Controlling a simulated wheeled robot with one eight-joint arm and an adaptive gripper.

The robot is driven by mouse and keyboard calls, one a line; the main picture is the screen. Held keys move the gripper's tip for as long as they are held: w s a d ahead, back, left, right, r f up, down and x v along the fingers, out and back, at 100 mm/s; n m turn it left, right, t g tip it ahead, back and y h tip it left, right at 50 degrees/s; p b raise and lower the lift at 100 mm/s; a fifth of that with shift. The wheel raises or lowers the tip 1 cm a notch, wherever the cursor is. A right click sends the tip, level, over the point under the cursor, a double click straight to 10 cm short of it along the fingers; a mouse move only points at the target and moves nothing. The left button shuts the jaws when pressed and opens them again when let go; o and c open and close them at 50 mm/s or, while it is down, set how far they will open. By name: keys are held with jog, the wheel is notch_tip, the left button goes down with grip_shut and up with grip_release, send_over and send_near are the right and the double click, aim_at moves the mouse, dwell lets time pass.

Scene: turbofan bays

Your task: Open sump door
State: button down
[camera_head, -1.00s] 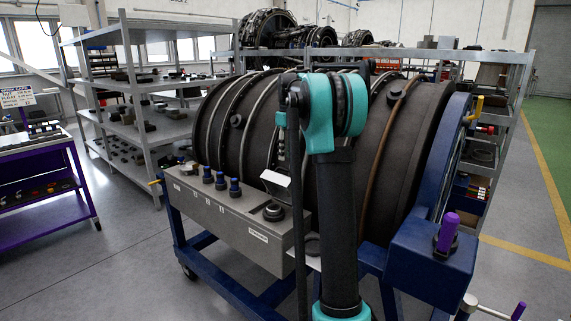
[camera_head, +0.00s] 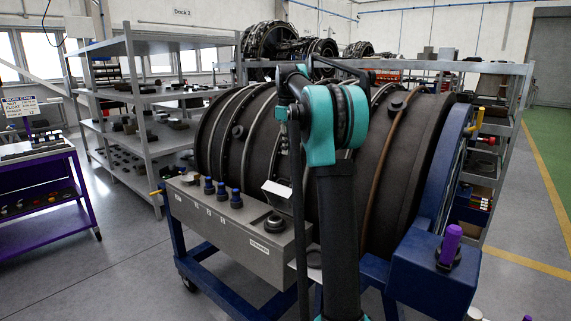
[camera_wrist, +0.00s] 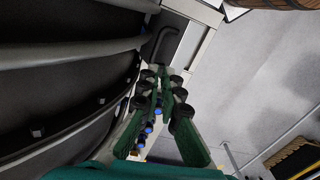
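A dark engine casing (camera_head: 225,140) lies on a blue stand (camera_head: 235,285). A grey box (camera_head: 215,222) with several blue-capped fittings is on its near left side. A tilted white plate (camera_head: 277,191) stands above the box, partly beside my arm. I cannot tell which part is the sump door. In the wrist view, a dark bent handle-like part (camera_wrist: 160,46) lies beyond my fingertips on a light panel. No held object shows. My arm hides the middle of the engine in the head view.
A purple knob (camera_head: 450,243) sits on the stand's blue right corner. Grey shelves (camera_head: 145,95) with parts stand behind left. A purple cart (camera_head: 45,200) is at far left. Open grey floor (camera_head: 110,275) lies between cart and stand.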

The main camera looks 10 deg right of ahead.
aim_at(291, 172)
jog(key=s+a+n+t+h, duration=0.3)
jog(key=s+a+n, duration=0.35)
jog(key=n, duration=0.95)
jog(key=x, duration=0.9)
jog(key=shift+w+a, duration=0.1)
jog(key=shift+w, duration=0.25)
jog(key=shift+w+d+f, duration=0.6)
jog(key=shift+d+f, duration=0.15)
jog(key=shift+d, duration=0.1)
jog(key=shift+w+d+f, duration=0.4)
jog(key=shift+w+d, duration=0.1)
jog(key=shift+d, duration=0.1)
jog(key=shift+w+d+g+y, duration=0.55)
jog(key=shift+w+d, duration=0.1)
jog(key=shift+d, duration=0.3)
jog(key=shift+w+d+g+y, duration=0.5)
jog(key=shift+w+d, duration=0.2)
jog(key=shift+d, duration=0.25)
